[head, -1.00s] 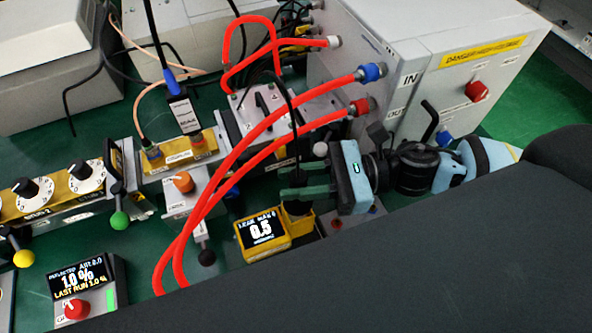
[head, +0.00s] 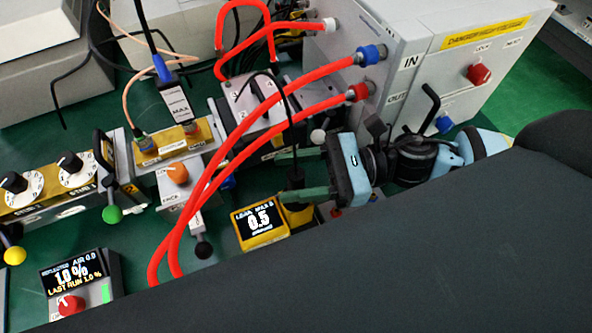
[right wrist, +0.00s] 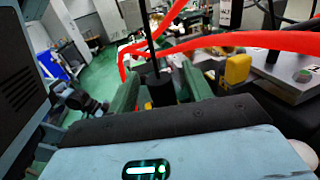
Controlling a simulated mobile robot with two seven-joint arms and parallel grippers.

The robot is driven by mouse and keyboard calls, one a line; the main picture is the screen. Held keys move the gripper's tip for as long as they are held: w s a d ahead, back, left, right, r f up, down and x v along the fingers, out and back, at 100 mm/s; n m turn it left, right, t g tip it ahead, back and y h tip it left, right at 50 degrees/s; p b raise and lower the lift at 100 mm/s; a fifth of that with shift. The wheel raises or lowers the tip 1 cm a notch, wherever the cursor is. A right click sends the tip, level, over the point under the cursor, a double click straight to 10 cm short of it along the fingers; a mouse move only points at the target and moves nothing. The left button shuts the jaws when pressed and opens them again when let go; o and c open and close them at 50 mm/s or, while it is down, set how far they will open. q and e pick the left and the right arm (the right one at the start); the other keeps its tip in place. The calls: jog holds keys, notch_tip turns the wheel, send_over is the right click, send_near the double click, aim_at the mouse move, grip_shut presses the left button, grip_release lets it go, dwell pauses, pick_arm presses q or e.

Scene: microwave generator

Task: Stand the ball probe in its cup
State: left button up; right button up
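The ball probe (head: 294,179), a black handle with a thin black cable from its top, stands about upright in the yellow cup (head: 298,215) beside the small yellow leak meter. Its lower end and ball are hidden. My right gripper (head: 301,174) is open, with one green finger on each side of the probe handle. In the right wrist view the probe (right wrist: 161,88) shows between the spread fingers, with gaps on both sides. My left gripper is not in view.
The leak meter (head: 260,222) reads 0.5. Red hoses (head: 215,168) arch close to the left of the probe, running to the grey generator box (head: 400,60). A white-knobbed lever (head: 318,136) stands behind the gripper. Waveguide parts and tuner knobs fill the left.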

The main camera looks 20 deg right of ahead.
jog(key=shift+d, duration=0.1)
jog(key=shift+s+d+f, duration=0.15)
jog(key=shift+d, duration=0.45)
jog(key=b+v, duration=0.2)
jog(key=v, duration=0.4)
jog(key=shift+d, duration=0.15)
jog(key=shift+s, duration=0.15)
